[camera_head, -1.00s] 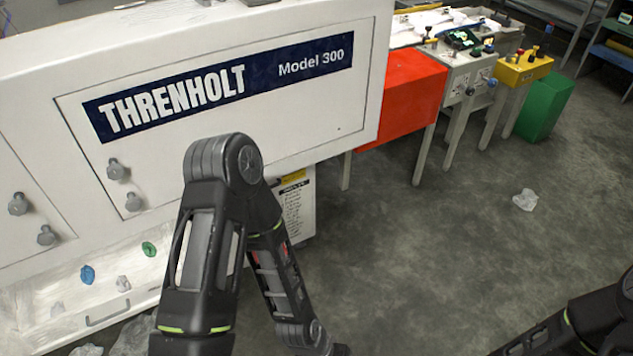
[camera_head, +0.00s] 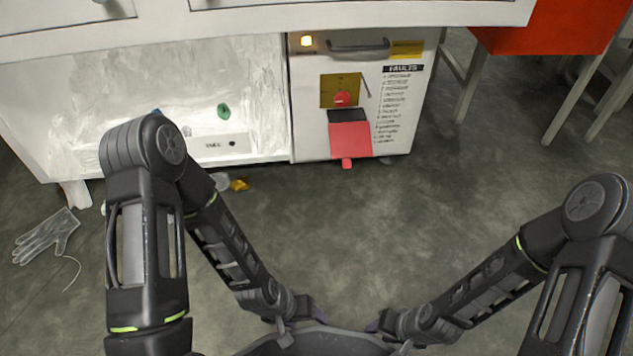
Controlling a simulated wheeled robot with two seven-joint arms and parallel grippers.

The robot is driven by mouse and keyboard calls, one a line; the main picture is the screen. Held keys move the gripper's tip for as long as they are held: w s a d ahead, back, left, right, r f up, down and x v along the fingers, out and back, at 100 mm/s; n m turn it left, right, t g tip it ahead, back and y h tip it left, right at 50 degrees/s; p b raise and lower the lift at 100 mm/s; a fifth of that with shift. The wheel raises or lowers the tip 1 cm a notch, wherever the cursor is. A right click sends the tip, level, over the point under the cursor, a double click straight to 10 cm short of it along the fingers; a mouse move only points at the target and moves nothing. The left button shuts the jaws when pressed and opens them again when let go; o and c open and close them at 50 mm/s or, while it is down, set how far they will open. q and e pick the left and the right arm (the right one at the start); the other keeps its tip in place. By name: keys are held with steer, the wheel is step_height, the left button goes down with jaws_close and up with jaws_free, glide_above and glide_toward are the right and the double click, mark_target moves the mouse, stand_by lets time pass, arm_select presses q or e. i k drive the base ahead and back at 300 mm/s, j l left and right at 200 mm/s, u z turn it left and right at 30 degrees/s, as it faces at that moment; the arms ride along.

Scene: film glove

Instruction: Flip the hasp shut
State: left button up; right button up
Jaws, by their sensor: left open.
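A red flap (camera_head: 350,138), which looks like the hasp, hangs under a dark hinge-like strip on the front of a white cabinet (camera_head: 310,110), with a small red tab (camera_head: 347,163) at its lower end. Above it is a yellow plate (camera_head: 326,88) with a red knob (camera_head: 342,98). My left gripper (camera_head: 308,308) is low in the picture, well in front of the cabinet and apart from the flap; it is open. My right gripper (camera_head: 378,324) is small and dark at the bottom, also apart from the flap; its jaws are unclear.
The cabinet has a handle (camera_head: 358,46), a lit lamp (camera_head: 306,41) and a faults list (camera_head: 396,105). A white open bay (camera_head: 255,95) is to its left. A clear glove (camera_head: 47,236) and a yellow scrap (camera_head: 240,185) lie on the floor.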

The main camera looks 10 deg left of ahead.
mark_target(347, 140)
steer(key=i+j, duration=0.15)
steer(key=i, duration=0.2)
steer(key=i+j, duration=0.15)
steer(key=i, duration=0.75)
